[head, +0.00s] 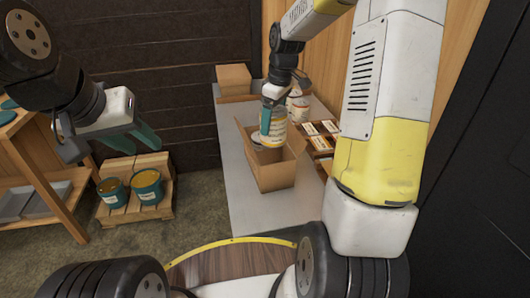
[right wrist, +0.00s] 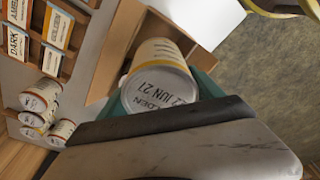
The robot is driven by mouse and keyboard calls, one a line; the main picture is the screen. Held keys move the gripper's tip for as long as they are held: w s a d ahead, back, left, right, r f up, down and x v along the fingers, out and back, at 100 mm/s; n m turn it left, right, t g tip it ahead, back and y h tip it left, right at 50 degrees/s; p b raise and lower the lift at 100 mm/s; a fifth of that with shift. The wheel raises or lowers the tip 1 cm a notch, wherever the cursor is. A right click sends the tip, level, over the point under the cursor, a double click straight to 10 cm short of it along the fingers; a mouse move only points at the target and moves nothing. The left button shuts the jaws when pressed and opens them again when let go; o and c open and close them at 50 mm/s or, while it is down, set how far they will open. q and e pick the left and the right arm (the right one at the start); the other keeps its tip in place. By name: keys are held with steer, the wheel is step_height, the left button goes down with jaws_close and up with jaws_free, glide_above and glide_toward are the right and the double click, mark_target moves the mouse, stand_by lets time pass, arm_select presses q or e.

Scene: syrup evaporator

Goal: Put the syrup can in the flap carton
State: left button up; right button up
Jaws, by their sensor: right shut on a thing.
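The syrup can (head: 277,131), white with a yellow band, is held in my right gripper (head: 269,115) over the open flap carton (head: 272,178). The carton is brown cardboard on the grey counter, flaps spread. In the right wrist view, the syrup can (right wrist: 158,88) shows its printed end between the teal fingers, with the carton (right wrist: 128,40) behind it. Whether the can's lower end is inside the carton's rim I cannot tell. Something pale, partly hidden, shows beside the can at the carton's left side. My left gripper (head: 108,143) is open and empty, far left of the counter.
A wooden rack of labelled boxes (head: 322,132) and several white cans (head: 297,103) stand right of and behind the carton. Another carton (head: 234,79) sits at the counter's far end. Two teal buckets (head: 147,187) stand on a pallet. Bare counter (head: 238,195) lies left of the carton.

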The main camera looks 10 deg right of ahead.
step_height(320, 180, down, 16)
steer(key=shift+f, duration=0.2)
stand_by(0.4)
steer(key=shift+f, duration=0.1)
steer(key=o, duration=1.8)
